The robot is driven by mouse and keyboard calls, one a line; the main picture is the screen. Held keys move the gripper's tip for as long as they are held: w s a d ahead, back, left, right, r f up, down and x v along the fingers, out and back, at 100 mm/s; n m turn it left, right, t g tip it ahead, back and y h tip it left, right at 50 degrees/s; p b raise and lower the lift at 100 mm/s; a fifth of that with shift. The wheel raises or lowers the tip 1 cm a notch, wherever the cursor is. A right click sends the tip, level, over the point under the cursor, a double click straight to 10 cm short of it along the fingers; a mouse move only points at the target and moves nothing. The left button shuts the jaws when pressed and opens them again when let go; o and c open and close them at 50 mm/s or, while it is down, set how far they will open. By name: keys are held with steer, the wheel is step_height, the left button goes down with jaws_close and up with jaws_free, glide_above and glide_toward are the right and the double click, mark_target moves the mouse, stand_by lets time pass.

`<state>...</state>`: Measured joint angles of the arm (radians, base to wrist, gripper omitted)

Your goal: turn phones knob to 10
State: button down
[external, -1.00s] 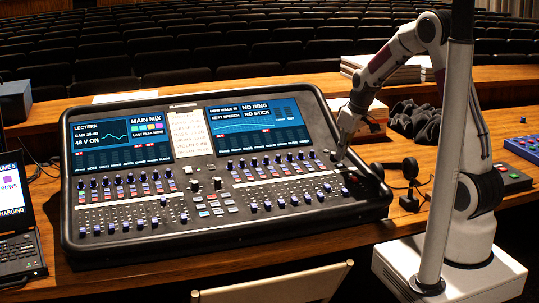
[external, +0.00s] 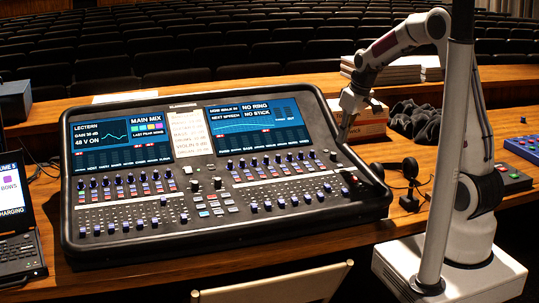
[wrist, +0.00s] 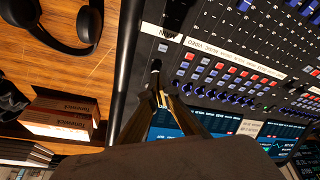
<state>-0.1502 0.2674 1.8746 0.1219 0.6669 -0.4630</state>
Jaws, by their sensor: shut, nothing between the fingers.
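The mixing console (external: 72,215) lies on the wooden desk, its right edge below my gripper. My gripper (external: 343,139) is shut and empty, pointing down near the console's upper right edge in the external view. In the wrist view its closed fingertips (wrist: 155,76) are beside or over a small dark knob (wrist: 156,65), partly hidden by them; I cannot tell whether they touch. A small dark knob (external: 333,156) also shows at the console's right side in the external view. I cannot read any phones label or the knob's setting.
Headphones (external: 409,167) rest on the desk right of the console. A box (external: 368,121) and a dark cloth (external: 415,121) lie behind them. A laptop (external: 20,235) stands at the far left. Faders and small knobs crowd the console surface.

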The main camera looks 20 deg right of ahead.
mark_target(336, 156)
steer(key=shift+w, duration=0.1)
steer(key=shift+w+d+r, duration=0.55)
steer(key=shift+w+d, duration=0.1)
steer(key=shift+d, duration=0.2)
steer(key=shift+f, duration=0.2)
steer(key=shift+w+f, duration=0.2)
steer(key=shift+f, duration=1.45)
steer(key=shift+w+f, duration=0.15)
steer(key=shift+f, duration=1.45)
steer(key=shift+w+a, duration=0.1)
steer(key=shift+a, duration=0.05)
steer(key=shift+s+a, duration=0.35)
steer(key=shift+a, duration=0.45)
steer(key=shift+s, duration=0.2)
